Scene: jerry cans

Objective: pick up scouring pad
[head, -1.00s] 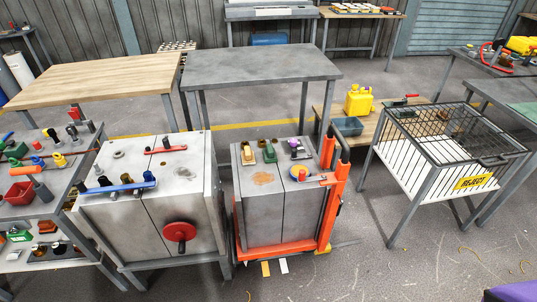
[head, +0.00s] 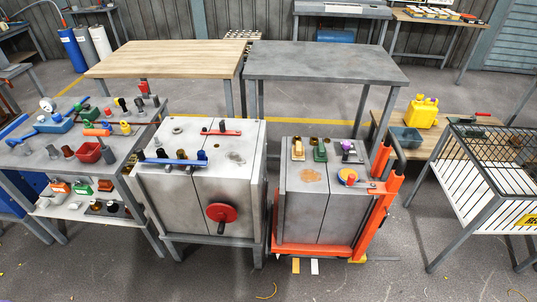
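I cannot make out the scouring pad for certain. A small green block (head: 320,151) lies on top of the right-hand grey metal cabinet (head: 318,202), beside a tan-topped piece (head: 298,149). A dark green flat piece (head: 472,133) lies on the low wooden bench at the right. Either green piece could be a pad, but they are too small to tell. Neither of my grippers is in view.
Another metal cabinet (head: 180,205) with a red handwheel stands to the left. A cluttered shelf unit (head: 40,165) is at far left, a wire cage (head: 490,155) at right. Wooden (head: 165,60) and grey (head: 325,65) tables stand behind.

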